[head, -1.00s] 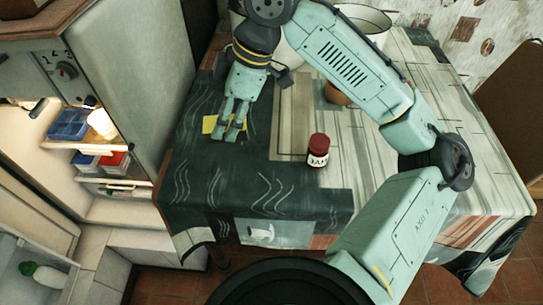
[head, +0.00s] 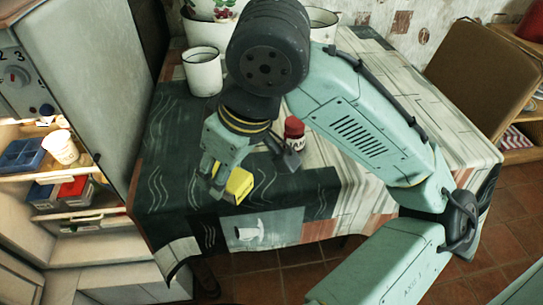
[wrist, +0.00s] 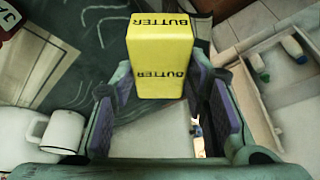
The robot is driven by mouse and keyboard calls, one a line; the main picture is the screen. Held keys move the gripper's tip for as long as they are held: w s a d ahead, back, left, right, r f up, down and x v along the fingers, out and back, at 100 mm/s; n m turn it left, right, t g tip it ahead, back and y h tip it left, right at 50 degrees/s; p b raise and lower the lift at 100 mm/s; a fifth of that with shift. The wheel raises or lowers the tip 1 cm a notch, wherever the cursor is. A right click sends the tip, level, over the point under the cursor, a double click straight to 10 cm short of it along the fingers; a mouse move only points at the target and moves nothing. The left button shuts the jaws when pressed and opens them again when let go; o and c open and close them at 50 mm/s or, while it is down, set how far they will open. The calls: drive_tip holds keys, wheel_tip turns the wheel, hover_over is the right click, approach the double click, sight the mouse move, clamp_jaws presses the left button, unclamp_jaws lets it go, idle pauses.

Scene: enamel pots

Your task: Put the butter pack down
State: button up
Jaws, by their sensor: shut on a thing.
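The butter pack (head: 240,185) is a yellow box with dark BUTTER lettering. My gripper (head: 226,187) is shut on it, near the left front part of the table (head: 172,190). In the wrist view the butter pack (wrist: 160,45) stands out between the two finger pads of my gripper (wrist: 160,92). It looks held clear of the dark patterned cloth, but I cannot tell the exact height. Part of the pack is hidden behind the fingers in the head view.
A red-lidded jam jar (head: 294,132) stands just right of my gripper. A white enamel mug (head: 203,72) and a floral pot (head: 207,30) stand further back. Left is an open fridge with a blue box (head: 22,155) and a white tub (head: 61,147) on its shelf.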

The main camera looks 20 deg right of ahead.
drive_tip(key=s+d+f+m+t+h+b, duration=0.1)
drive_tip(key=s+d+f+m+h+b, duration=0.1)
drive_tip(key=s+d+m, duration=0.35)
drive_tip(key=w+d, duration=0.1)
drive_tip(key=w, duration=0.4)
drive_tip(key=w+d+f+p, duration=0.1)
drive_tip(key=w+d, duration=0.1)
drive_tip(key=w, duration=0.3)
drive_tip(key=w+d, duration=0.2)
drive_tip(key=w, duration=0.2)
drive_tip(key=shift+w+f, duration=0.2)
drive_tip(key=shift+w, duration=0.2)
drive_tip(key=shift+w+d+f, duration=0.1)
drive_tip(key=shift+f, duration=0.8)
drive_tip(key=shift+w+d+f, duration=0.1)
drive_tip(key=shift+f, duration=0.8)
drive_tip(key=shift+f, duration=0.2)
drive_tip(key=o, duration=1.2)
drive_tip(key=shift+c, duration=0.2)
